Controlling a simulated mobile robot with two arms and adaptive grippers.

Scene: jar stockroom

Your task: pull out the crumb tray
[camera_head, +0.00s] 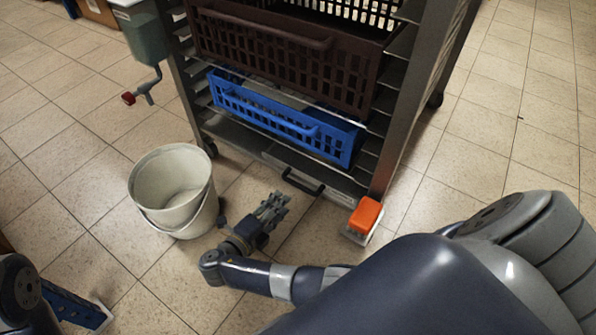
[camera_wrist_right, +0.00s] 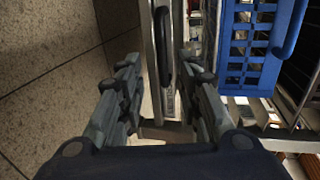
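The crumb tray (camera_head: 329,193) is the low, flat front at the bottom of the metal rack, with a dark bar handle (camera_head: 302,182) and a pale label. It looks pushed in under the blue crate. My right gripper (camera_head: 274,204) is low over the floor, in front of and left of the handle, apart from it. The dark handle (camera_wrist_right: 163,45) shows ahead, between the two fingers. My left gripper is out of view.
A pale bucket (camera_head: 172,190) stands left of my right gripper. An orange object (camera_head: 366,214) on a white base sits by the rack's right front corner. Blue (camera_head: 283,122) and dark brown (camera_head: 283,55) crates sit above the tray. Tiled floor in front is mostly free.

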